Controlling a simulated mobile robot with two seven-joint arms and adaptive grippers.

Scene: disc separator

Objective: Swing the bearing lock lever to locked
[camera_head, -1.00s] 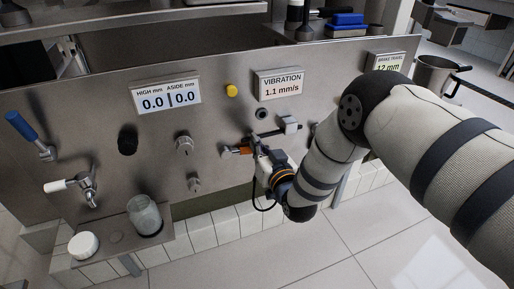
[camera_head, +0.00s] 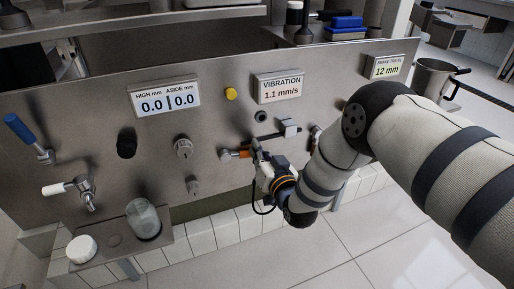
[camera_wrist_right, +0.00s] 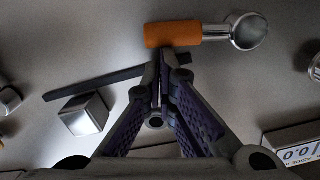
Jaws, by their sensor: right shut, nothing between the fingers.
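The lever with an orange grip (camera_head: 243,154) is on the steel panel, below the vibration display. Its silver pivot end (camera_head: 226,155) is on the left, and the grip lies roughly level, pointing right. In the right wrist view the orange grip (camera_wrist_right: 172,34) and its round silver pivot (camera_wrist_right: 248,31) show across the top. My right gripper (camera_head: 256,149) is at the free end of the grip. In its wrist view the closed fingertips (camera_wrist_right: 160,58) hold nothing and sit at the grip's edge; I cannot tell whether they touch. My left gripper is not in view.
A dark bar with a silver block (camera_head: 288,127) is close above my right gripper. Knobs (camera_head: 183,147), a blue-handled tap (camera_head: 20,128) and a white-handled tap (camera_head: 62,187) are to the left. A glass jar (camera_head: 143,218) stands on a small shelf.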

